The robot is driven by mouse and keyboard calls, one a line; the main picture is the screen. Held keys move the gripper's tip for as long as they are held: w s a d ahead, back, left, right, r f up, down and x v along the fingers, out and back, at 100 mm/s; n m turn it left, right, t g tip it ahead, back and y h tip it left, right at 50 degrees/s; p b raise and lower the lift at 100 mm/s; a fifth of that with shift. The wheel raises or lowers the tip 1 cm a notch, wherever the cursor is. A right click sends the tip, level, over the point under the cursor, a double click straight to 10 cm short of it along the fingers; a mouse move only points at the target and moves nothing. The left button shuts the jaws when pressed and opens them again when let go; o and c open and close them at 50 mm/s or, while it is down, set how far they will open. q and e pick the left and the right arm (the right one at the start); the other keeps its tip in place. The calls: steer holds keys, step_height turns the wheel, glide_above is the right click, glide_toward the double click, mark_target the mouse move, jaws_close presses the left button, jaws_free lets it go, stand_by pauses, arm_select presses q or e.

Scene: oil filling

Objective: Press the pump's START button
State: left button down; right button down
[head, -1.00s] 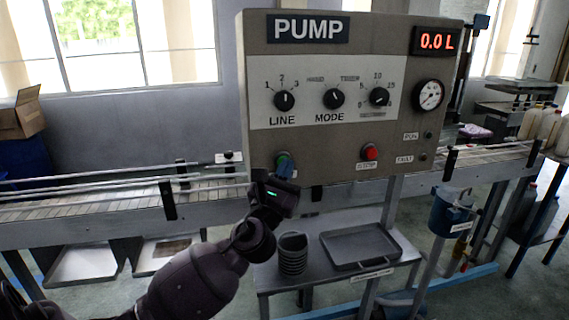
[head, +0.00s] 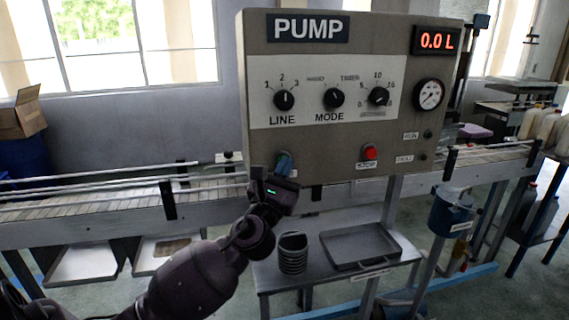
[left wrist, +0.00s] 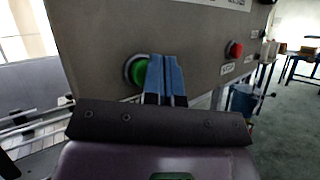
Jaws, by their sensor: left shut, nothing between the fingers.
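The grey pump panel (head: 320,155) stands in the middle of the head view, with PUMP written at its top. My left gripper (head: 285,162) is shut and empty at the panel's lower left, its blue fingertips covering most of the button there. In the left wrist view, the green START button (left wrist: 139,73) in its dark ring shows just left of the blue fingertips (left wrist: 165,62), partly hidden by them. I cannot tell whether they touch it. The red STOP button (head: 370,152) is farther right. The display (head: 437,41) reads 0.0 L. My right gripper is not in view.
Above the buttons are the LINE knob (head: 284,99), the MODE knob (head: 334,98) and a third dial (head: 378,97). A small table below holds a dark ribbed cup (head: 293,255) and a grey tray (head: 361,246). A conveyor (head: 90,205) runs behind.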

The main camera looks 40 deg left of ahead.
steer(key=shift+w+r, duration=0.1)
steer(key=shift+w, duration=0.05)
arm_select(q)
steer(key=shift+w+a, duration=0.2)
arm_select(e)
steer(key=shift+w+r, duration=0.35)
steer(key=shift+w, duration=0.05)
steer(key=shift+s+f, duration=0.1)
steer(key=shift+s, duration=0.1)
arm_select(q)
steer(key=shift+s+d+p, duration=0.35)
steer(key=shift+s+d, duration=0.3)
steer(key=shift+d, duration=0.1)
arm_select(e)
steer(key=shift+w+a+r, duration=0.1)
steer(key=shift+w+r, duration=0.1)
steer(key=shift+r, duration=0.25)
arm_select(q)
steer(key=shift+d, duration=0.1)
steer(key=shift+s+d+p, duration=0.7)
steer(key=shift+s+d, duration=0.9)
steer(key=shift+d, duration=0.15)
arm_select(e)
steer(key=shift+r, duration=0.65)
